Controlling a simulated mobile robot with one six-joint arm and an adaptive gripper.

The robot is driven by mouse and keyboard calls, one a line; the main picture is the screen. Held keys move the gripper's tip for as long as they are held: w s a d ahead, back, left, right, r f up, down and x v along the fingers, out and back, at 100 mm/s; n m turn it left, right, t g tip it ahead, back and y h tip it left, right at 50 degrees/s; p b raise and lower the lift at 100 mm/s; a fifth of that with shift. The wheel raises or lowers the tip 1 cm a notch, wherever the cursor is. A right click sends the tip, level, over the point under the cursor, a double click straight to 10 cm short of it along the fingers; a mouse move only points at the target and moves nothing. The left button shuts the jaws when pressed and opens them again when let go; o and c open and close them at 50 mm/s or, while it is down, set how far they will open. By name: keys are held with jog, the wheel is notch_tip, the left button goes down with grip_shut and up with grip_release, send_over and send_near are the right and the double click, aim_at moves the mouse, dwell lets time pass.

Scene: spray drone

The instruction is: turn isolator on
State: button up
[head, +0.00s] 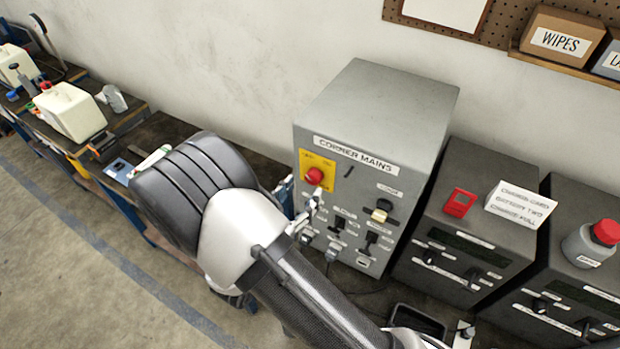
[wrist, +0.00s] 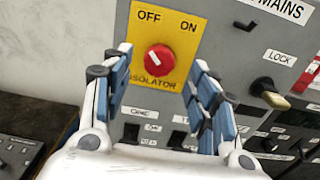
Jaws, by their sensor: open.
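The isolator is a red round knob (head: 314,176) on a yellow plate at the upper left of the grey "CORNER MAINS" cabinet (head: 411,104). In the wrist view the knob (wrist: 159,58) has a white line pointing up and left, toward the OFF label, with ON at the right of the plate (wrist: 185,42). My gripper (wrist: 157,75) is open, with one blue-padded finger on each side of the knob and apparent space between. In the head view my gripper (head: 306,205) is just in front of the panel below the knob, partly hidden by my arm.
A LOCK handle (wrist: 268,92) sits right of my gripper, with switches below. Two dark units (head: 470,215) stand to the right, bearing a red box (head: 459,203), a card (head: 521,203) and a bottle (head: 590,245). A bench with white containers (head: 70,110) is at left.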

aim_at(311, 179)
jog(key=x, duration=0.5)
jog(key=c, duration=1.1)
